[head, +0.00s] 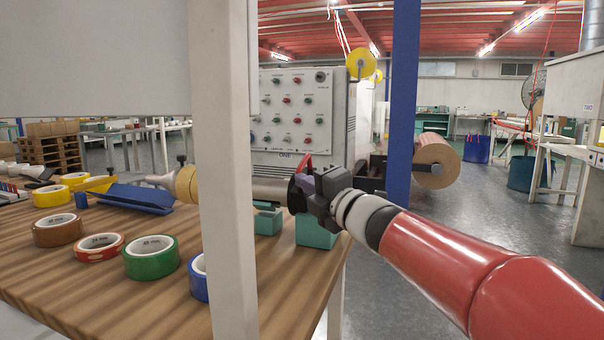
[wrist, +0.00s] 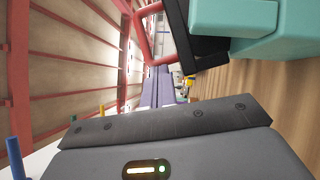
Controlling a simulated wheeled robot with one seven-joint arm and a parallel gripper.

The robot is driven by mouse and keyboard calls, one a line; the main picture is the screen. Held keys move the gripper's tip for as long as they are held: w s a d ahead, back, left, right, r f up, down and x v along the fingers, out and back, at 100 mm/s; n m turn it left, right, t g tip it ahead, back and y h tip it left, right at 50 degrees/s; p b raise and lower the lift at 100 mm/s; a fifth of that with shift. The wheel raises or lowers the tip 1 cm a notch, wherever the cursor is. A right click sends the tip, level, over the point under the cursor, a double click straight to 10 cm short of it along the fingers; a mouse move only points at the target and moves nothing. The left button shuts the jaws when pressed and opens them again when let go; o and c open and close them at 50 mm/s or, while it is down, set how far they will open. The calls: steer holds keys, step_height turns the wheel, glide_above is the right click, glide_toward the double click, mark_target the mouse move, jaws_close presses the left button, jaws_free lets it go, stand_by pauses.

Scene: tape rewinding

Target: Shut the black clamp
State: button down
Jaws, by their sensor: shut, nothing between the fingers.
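The black clamp (head: 296,196) is at the right end of the workbench, by the teal block (head: 318,234), and is partly hidden behind my gripper. Its red handle (head: 304,164) stands up at a tilt. In the wrist view, the black clamp (wrist: 193,48) is at the top beside the teal block (wrist: 235,18), with the red handle (wrist: 150,45) sticking out to the left. My gripper (head: 307,179) is shut and empty, close beside the clamp. Its grey-purple fingers (wrist: 157,85) point toward the handle in the wrist view. I cannot tell whether they touch it.
The wooden bench (head: 110,260) holds several tape rolls, including a green one (head: 151,257), and a blue fixture (head: 135,197). A white post (head: 222,170) and a blue post (head: 402,100) stand nearby. A control panel (head: 292,110) is behind.

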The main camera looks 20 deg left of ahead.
steer(key=shift+w+r+m+h+p, duration=0.2)
steer(key=shift+w+p, duration=0.15)
steer(key=shift+w, duration=0.15)
steer(key=shift+w+r+m+h+p, duration=0.15)
steer(key=shift+w+p, duration=0.15)
steer(key=shift+w, duration=0.35)
